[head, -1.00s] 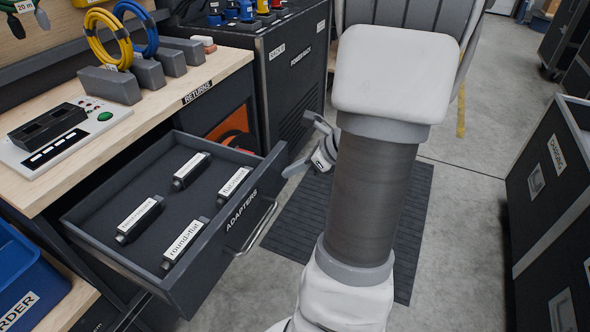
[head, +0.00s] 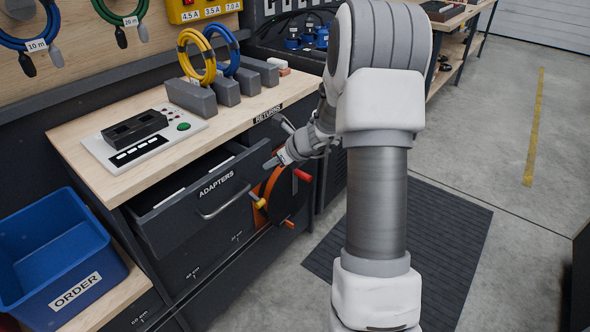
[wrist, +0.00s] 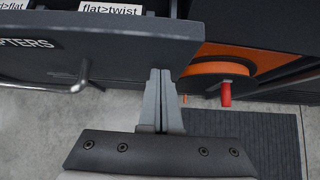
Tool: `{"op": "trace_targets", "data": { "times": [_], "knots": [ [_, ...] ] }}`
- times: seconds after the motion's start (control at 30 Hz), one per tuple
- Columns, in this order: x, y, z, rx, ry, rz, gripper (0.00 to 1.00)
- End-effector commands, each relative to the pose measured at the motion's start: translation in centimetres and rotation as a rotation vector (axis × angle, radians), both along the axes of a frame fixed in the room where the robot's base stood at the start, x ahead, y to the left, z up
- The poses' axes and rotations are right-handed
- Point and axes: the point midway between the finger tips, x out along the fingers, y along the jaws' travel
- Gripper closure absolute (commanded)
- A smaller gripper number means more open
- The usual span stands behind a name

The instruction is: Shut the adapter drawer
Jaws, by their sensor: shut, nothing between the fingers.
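The adapter drawer (head: 200,197), a dark grey front labelled ADAPTERS with a bar handle (head: 224,203), stands partly open under the bench top in the head view. Much less of its inside shows, with pale adapter labels just visible over the front. In the wrist view the drawer front (wrist: 130,45) fills the upper left, and an adapter labelled flat>twist (wrist: 108,9) lies behind it. My gripper (head: 270,164) is shut and empty at the right end of the drawer front. In the wrist view its closed fingertips (wrist: 160,75) are at the front's right part; contact is hard to tell.
An orange reel with a red knob (wrist: 225,92) is just right of the drawer; it also shows in the head view (head: 283,196). A blue ORDER bin (head: 55,255) stands at left. The bench top (head: 90,140) holds a tester (head: 140,135). Floor mat (head: 440,225) is clear.

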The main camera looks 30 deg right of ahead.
Motion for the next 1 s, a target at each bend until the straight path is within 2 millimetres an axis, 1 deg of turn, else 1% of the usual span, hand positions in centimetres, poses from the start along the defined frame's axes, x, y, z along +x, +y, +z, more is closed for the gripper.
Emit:
{"op": "trace_targets", "data": {
  "times": [0.03, 0.2, 0.3, 0.4, 0.6, 1.0],
  "knots": [
    [1.3, 0.7, 0.3, 0.001, 0.001, 0.004, 1.0],
    [4.6, 2.0, 0.3, 0.001, 0.0, 0.002, 1.0],
    [6.0, 2.6, 0.3, 0.0, 0.0, 0.003, 1.0],
    [7.1, 2.9, 0.2, -0.001, -0.001, 0.001, 1.0],
    [8.3, 3.4, 0.1, 0.0, 0.0, 0.0, 1.0],
    [8.8, 3.6, 0.2, 0.0, -0.005, -0.001, 1.0]
  ]
}}
